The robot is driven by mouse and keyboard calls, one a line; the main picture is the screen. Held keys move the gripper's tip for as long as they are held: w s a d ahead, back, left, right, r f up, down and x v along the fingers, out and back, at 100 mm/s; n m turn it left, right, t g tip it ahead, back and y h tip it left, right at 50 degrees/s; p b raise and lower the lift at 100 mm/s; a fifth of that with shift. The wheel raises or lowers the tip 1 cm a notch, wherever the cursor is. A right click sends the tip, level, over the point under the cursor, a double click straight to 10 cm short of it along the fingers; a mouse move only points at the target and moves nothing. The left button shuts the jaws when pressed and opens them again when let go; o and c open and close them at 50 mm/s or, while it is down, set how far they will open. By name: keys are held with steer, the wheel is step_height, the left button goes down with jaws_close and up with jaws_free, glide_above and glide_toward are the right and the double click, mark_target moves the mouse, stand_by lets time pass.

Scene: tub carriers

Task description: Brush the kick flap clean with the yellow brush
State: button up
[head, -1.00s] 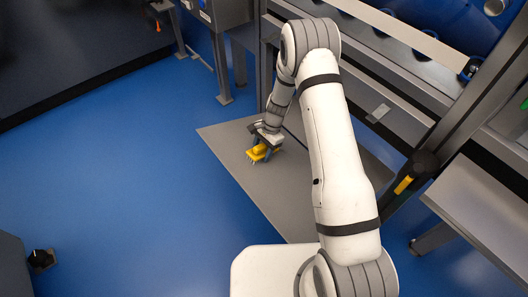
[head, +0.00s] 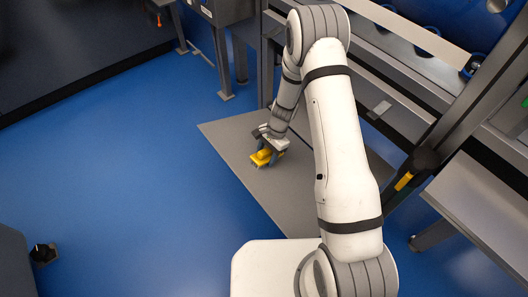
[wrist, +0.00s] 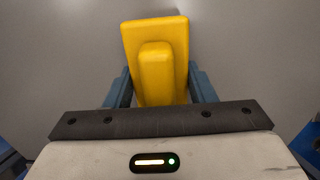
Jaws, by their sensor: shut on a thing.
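My gripper (head: 273,145) is shut on the yellow brush (head: 263,157), low over the grey plate (head: 240,165) beside the machine frame. In the wrist view the brush's yellow block (wrist: 156,60) sits between the two blue-grey fingers (wrist: 160,88), with a raised grip along its middle. Its bristles are hidden beneath it there. I cannot tell whether they touch the plate. I cannot pick out the kick flap with certainty. Any dirt is too small to make out.
The grey machine frame (head: 455,100) rises right of the plate, with a black and yellow handle (head: 404,181) on its post. A grey bench top (head: 480,215) stands at the right. Blue floor (head: 120,180) is clear on the left.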

mark_target(287, 187)
steer(key=shift+s+d+r+b, duration=0.1)
steer(key=shift+s+d+b, duration=0.1)
steer(key=shift+s+d, duration=0.55)
steer(key=shift+s+d+f+b, duration=0.15)
steer(key=shift+s+d, duration=0.35)
steer(key=shift+s, duration=0.5)
steer(key=shift+s+d+r+b, duration=0.15)
steer(key=shift+s+d+b, duration=0.05)
steer(key=shift+s+d, duration=0.55)
steer(key=shift+s+d+f+b, duration=0.1)
steer(key=shift+s+d+b, duration=0.25)
steer(key=shift+s, duration=0.2)
steer(key=shift+s+d+f+b, duration=0.1)
steer(key=shift+s+d+b, duration=0.2)
steer(key=shift+s, duration=0.25)
steer(key=shift+s+d+r+b, duration=0.1)
steer(key=shift+s+d+b, duration=0.25)
steer(key=shift+s+d, duration=0.45)
steer(key=shift+s+d+b, duration=0.3)
steer(key=shift+s+d, duration=0.15)
steer(key=shift+s, duration=0.5)
steer(key=shift+r, duration=0.15)
steer(key=p+v, duration=0.5)
steer(key=v, duration=0.1)
steer(key=shift+p, duration=0.3)
steer(key=p+v, duration=0.2)
steer(key=v, duration=0.1)
steer(key=shift+p, duration=0.3)
